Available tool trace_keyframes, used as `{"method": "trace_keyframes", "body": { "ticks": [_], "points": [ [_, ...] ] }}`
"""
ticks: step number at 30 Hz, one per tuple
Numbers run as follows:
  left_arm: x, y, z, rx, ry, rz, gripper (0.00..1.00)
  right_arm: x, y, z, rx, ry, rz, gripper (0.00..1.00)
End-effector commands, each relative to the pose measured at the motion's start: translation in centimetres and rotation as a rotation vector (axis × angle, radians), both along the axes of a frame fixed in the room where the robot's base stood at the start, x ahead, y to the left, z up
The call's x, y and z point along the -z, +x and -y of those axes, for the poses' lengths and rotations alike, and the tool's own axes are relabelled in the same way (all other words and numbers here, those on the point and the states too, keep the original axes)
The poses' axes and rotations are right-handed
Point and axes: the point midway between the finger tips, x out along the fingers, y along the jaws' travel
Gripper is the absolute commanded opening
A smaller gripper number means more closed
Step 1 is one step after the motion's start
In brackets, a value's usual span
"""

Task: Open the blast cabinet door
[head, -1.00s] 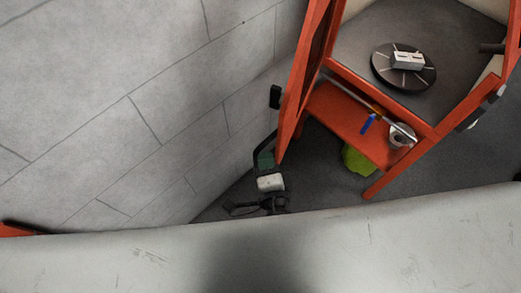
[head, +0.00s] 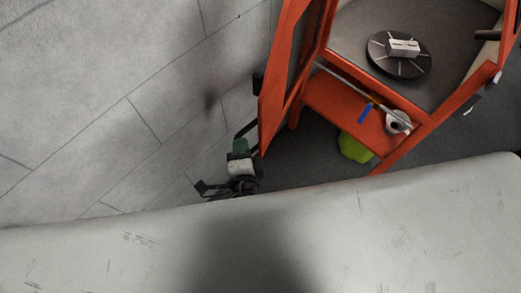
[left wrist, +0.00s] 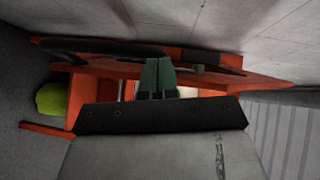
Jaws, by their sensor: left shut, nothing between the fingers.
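The orange cabinet door (head: 282,75) stands swung open on the left of the cabinet, seen nearly edge-on in the head view. A black bar handle (head: 246,129) curves out from its lower left end. The door also crosses the left wrist view (left wrist: 270,80), with the long dark handle (left wrist: 100,47) along it. My left gripper (head: 240,144) is at the handle by the door's outer end. Its green fingers (left wrist: 157,72) are shut with nothing between them. I cannot tell whether they touch the handle or door. My right gripper is not in view.
The orange cabinet (head: 449,107) holds a dark turntable (head: 384,62) with a white block (head: 404,47). A lower shelf (head: 335,103) carries a blue item (head: 364,114) and a white roll (head: 394,123). A yellow-green bag (head: 353,147) lies below. A grey block wall (head: 120,90) bounds the left.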

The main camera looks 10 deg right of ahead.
Motion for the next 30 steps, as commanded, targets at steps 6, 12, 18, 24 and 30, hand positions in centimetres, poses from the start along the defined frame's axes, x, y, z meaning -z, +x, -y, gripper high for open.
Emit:
{"method": "trace_keyframes", "body": {
  "ticks": [6, 12, 18, 24, 30],
  "points": [
    [-0.3, 4.1, -4.9, 0.029, 0.003, 0.005, 0.0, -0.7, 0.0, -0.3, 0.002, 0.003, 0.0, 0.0],
    [-0.4, 5.8, -7.0, 0.029, -0.001, 0.006, 0.0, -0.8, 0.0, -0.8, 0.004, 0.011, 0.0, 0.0],
    [-0.4, 6.0, -7.2, 0.029, -0.003, 0.005, 0.0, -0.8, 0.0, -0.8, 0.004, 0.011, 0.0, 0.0],
    [-0.4, 6.0, -7.2, 0.028, -0.003, 0.005, 0.0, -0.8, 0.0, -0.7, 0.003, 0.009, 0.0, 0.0],
    [-0.6, 6.3, -7.3, 0.028, -0.003, 0.006, 0.0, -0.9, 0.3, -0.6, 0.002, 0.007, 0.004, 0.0]
  ]
}}
